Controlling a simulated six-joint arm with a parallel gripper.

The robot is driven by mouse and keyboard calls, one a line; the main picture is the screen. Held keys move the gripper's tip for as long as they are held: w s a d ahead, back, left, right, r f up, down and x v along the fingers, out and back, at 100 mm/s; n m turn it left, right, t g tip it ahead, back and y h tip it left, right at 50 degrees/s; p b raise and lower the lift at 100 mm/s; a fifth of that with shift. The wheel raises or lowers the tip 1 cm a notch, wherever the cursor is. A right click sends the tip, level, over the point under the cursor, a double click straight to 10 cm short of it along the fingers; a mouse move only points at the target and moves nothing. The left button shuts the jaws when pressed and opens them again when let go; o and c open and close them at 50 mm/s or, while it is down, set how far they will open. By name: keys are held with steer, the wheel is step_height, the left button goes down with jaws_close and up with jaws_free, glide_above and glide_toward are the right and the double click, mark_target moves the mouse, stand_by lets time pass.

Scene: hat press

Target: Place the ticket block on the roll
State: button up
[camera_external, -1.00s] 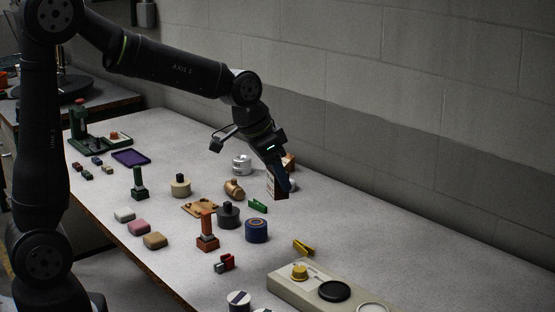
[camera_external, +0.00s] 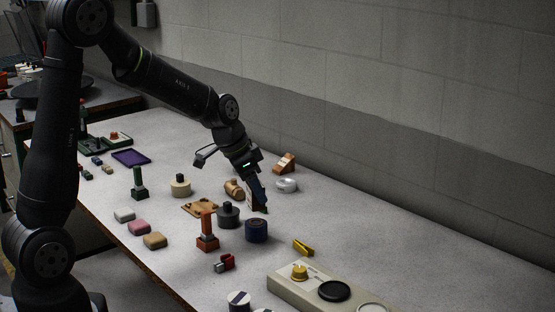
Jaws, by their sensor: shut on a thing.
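My gripper (camera_external: 259,200) is shut on a small upright block, the ticket block (camera_external: 250,197), with a pale face and a dark brown side. The fingers hide part of it. The block is just above or at the table; I cannot tell if it touches.
A dark grey weight (camera_external: 228,215) stands close left of the roll, and an orange-brown stamp (camera_external: 207,233) further left. A tan wooden piece (camera_external: 234,188) lies beside the gripper. A yellow clip (camera_external: 303,248) lies to the right.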

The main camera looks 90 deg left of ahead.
mark_target(256, 201)
steer(key=shift+f, duration=1.95)
steer(key=shift+f, duration=0.2)
steer(key=o, duration=1)
steer(key=shift+r, duration=0.3)
steer(key=v, duration=1.1)
steer(key=shift+s+d+r, duration=0.1)
steer(key=shift+s+r, duration=0.05)
steer(key=shift+r, duration=0.25)
